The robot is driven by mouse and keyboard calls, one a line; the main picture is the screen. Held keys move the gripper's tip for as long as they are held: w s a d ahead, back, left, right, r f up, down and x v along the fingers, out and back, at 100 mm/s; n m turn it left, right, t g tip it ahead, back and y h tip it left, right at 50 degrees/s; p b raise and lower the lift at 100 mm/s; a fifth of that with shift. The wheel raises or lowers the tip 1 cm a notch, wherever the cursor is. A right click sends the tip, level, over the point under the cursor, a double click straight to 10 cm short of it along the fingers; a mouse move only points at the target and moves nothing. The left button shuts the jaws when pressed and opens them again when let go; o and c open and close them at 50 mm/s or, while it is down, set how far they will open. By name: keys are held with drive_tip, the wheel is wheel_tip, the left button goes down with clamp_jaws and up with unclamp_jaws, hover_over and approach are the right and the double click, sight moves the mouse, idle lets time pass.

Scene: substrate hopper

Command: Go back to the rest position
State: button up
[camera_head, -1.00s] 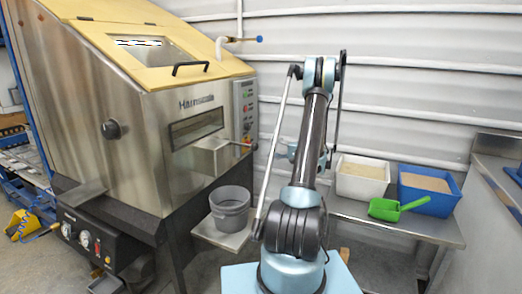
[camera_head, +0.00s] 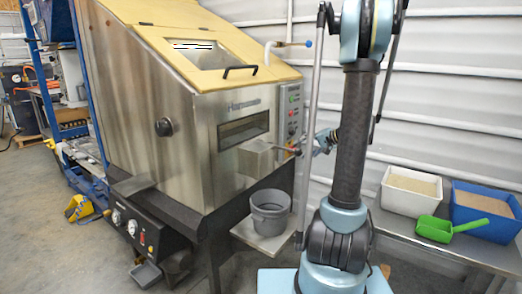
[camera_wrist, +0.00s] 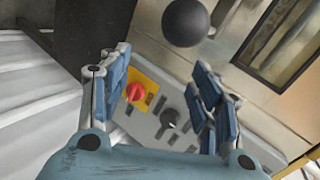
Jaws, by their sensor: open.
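My gripper (camera_wrist: 160,90) is open in the wrist view, a blue finger on each side and nothing seen between them. Beyond the fingers is a grey control panel with a red knob on a yellow plate (camera_wrist: 135,91) and a black knob (camera_wrist: 169,118). A dark ball (camera_wrist: 185,21) shows at the top, above the gap between the fingers. In the head view my gripper (camera_head: 326,141) is small and partly hidden behind my upright arm, right of the steel machine's control panel (camera_head: 293,110). Whether it touches anything there cannot be told.
The steel machine (camera_head: 180,130) has a shut yellow lid (camera_head: 165,35). A grey bucket (camera_head: 270,212) stands on its shelf (camera_head: 262,243). On the right table (camera_head: 400,230) are a white bin (camera_head: 405,200), a blue bin (camera_head: 480,221) and a green scoop (camera_head: 434,231).

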drive_tip(key=s+a+f+n+g+h, duration=0.2)
drive_tip(key=s+a+h, duration=0.1)
drive_tip(key=s, duration=1.2)
drive_tip(key=s+a+f+n+g+h, duration=0.1)
drive_tip(key=s+a+n+g+h, duration=0.2)
drive_tip(key=s, duration=1.1)
drive_tip(key=s+d+f+h, duration=0.3)
drive_tip(key=s+d+f, duration=0.2)
drive_tip(key=s, duration=0.5)
drive_tip(key=shift+h, duration=0.4)
drive_tip(key=shift+a+f, duration=0.1)
drive_tip(key=shift+w+f, duration=0.2)
drive_tip(key=shift+w, duration=0.3)
